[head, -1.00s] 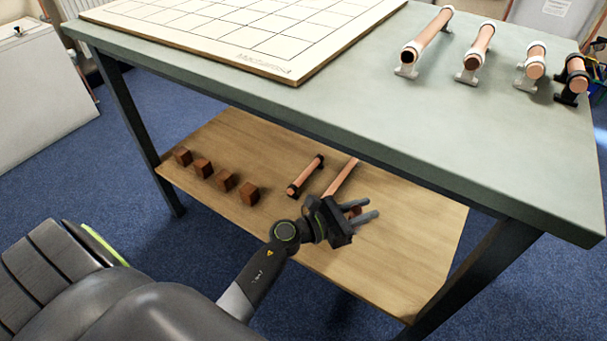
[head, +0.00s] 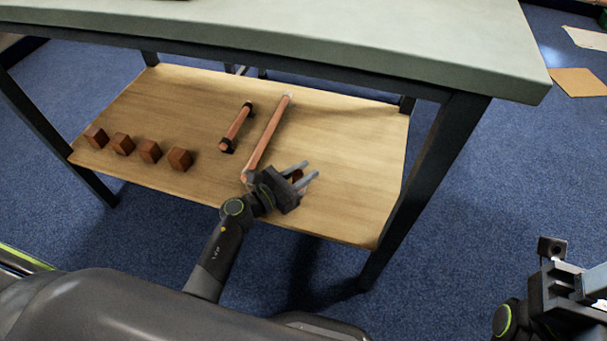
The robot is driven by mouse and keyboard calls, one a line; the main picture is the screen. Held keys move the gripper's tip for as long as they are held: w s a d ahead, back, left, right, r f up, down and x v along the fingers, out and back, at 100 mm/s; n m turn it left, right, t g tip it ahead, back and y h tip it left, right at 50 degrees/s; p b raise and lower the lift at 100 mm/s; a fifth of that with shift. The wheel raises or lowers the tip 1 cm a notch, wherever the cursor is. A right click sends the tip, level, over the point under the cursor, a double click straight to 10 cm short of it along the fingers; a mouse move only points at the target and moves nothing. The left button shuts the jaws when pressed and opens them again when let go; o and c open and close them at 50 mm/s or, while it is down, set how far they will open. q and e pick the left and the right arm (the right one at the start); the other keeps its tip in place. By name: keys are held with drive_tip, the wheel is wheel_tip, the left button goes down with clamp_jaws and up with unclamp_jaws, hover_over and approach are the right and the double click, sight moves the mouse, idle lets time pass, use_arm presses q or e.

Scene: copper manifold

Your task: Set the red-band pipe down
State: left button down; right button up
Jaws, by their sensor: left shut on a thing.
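My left gripper (head: 308,171) is low over the front right part of the wooden lower shelf (head: 350,130). It is shut on a small visible piece of copper-brown pipe (head: 297,175), which I take for the red-band pipe. Most of it is hidden by the gripper, and I see no red band. I cannot tell whether it touches the shelf. My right gripper (head: 590,282) is at the lower right edge, partly cut off, away from the shelf; its jaws are unclear.
A long copper pipe (head: 268,135) lies on the shelf just left of my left gripper. A shorter pipe with black ends (head: 237,128) lies left of it. Several brown blocks (head: 150,151) stand in a row at left. The tabletop (head: 330,35) overhangs the shelf; a table leg (head: 415,190) stands at right.

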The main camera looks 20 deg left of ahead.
use_arm(q)
drive_tip(key=shift+r, duration=0.1)
drive_tip(key=shift+f, duration=0.2)
drive_tip(key=c, duration=1.1)
unclamp_jaws()
drive_tip(key=shift+c, duration=0.2)
drive_tip(key=shift+r, duration=0.15)
